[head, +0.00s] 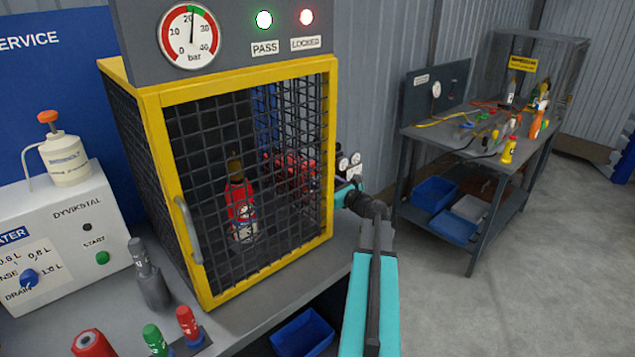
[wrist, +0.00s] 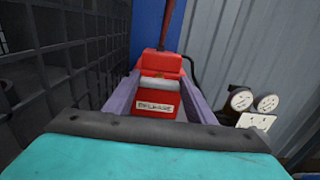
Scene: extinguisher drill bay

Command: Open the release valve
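The release valve (wrist: 158,105) is a red block with a white "RELEASE" label, a silver band and a red upper part (wrist: 160,62). It shows in the wrist view beside the cage's right side. My gripper (wrist: 159,80) has its two purple-grey fingers apart, one on each side of the valve's red part. I cannot tell whether they press on it. In the head view red parts (head: 292,172) show through the mesh, and my gripper is hidden behind the cage's right edge.
The yellow-framed mesh cage (head: 152,110) is closed, with a red bottle (head: 240,205) inside. Two small gauges (wrist: 241,98) sit right of the valve. A pressure gauge (head: 189,36) and PASS (head: 264,19) and LOCKED (head: 306,17) lamps are above. A cluttered workbench (head: 440,140) stands right.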

